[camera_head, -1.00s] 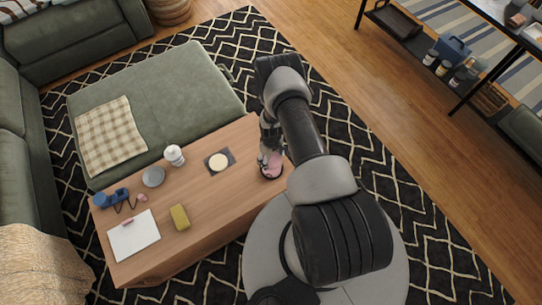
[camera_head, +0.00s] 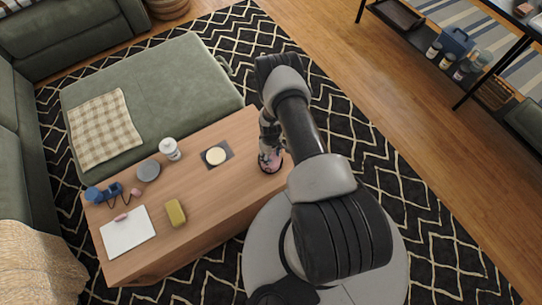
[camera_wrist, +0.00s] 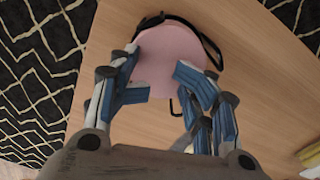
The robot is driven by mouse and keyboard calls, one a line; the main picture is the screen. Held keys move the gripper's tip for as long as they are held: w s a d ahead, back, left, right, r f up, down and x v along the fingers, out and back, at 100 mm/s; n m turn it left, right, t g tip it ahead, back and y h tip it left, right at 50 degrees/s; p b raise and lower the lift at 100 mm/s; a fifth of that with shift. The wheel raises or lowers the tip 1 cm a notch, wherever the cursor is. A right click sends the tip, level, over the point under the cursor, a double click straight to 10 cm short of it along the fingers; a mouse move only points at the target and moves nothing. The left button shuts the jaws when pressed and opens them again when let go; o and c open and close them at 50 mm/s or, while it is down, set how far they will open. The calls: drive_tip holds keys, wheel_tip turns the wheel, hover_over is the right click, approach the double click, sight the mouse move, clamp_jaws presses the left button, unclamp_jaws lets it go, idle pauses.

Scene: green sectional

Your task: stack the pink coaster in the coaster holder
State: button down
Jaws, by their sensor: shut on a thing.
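The pink coaster (camera_wrist: 168,58) is a flat pink disc between the fingers of my gripper (camera_wrist: 162,88) in the wrist view. My gripper is shut on it. The black coaster holder (camera_wrist: 208,44) shows as dark curved parts around the coaster's far and right edges. I cannot tell whether the coaster rests in the holder or is just above it. In the head view my gripper (camera_head: 268,150) is low over the right end of the wooden table (camera_head: 215,195), with the pink coaster and dark holder (camera_head: 272,170) partly hidden by it.
On the table are a cream disc on a dark square (camera_head: 216,156), a white bottle (camera_head: 169,149), a grey disc (camera_head: 148,171), a yellow block (camera_head: 175,212), a white notepad (camera_head: 127,232) and a blue object (camera_head: 100,194). A green ottoman (camera_head: 165,85) adjoins it.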

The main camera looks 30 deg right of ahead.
drive_tip(key=shift+s+a+f, duration=0.15)
drive_tip(key=shift+s+f, duration=0.2)
drive_tip(key=shift+s, duration=0.1)
drive_tip(key=c, duration=1.4)
unclamp_jaws()
drive_tip(key=shift+f, duration=0.15)
drive_tip(key=shift+w+r, duration=0.1)
drive_tip(key=shift+r, duration=4)
